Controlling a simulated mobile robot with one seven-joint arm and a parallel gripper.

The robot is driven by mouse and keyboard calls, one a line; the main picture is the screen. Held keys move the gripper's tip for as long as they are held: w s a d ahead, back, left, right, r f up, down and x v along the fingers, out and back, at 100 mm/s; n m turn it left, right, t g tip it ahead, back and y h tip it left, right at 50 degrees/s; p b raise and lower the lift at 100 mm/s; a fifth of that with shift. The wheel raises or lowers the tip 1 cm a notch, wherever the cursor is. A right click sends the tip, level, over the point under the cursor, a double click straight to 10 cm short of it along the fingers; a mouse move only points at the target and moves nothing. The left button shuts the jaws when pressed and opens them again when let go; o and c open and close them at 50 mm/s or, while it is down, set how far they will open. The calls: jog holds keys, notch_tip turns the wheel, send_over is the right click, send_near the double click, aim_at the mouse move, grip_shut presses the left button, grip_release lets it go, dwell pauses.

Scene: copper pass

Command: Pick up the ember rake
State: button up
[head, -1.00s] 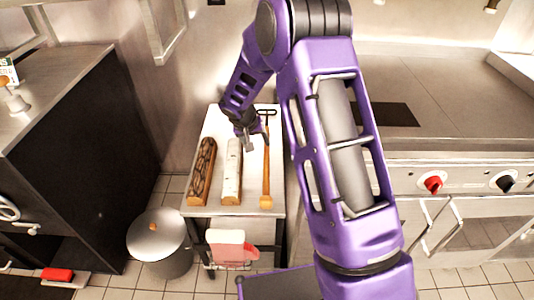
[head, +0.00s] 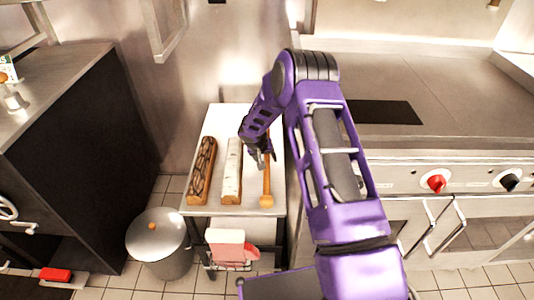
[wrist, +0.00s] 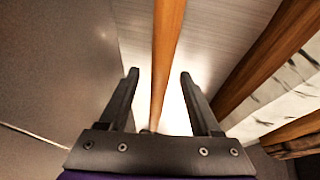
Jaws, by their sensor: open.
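The ember rake has a long wooden handle (head: 267,190) with a rounded end, lying lengthwise on the right side of a small steel cart top (head: 212,120). Its far end is hidden behind my arm in the head view. My gripper (head: 263,162) is over the handle. In the wrist view the handle (wrist: 165,60) runs between the two open fingers of my gripper (wrist: 158,75), apart from both. Whether the fingers reach down beside it or are still above it I cannot tell.
A pale birch log (head: 232,170) lies left of the rake, and a dark-barked log (head: 202,168) lies farther left. A lidded pot (head: 158,235) stands on the floor at left. A steel stove counter (head: 440,100) borders the cart on the right.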

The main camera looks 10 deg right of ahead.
jog(key=shift+w+f, duration=0.1)
jog(key=shift+f, duration=0.15)
grip_shut()
jog(key=shift+r, duration=0.1)
dwell(1.2)
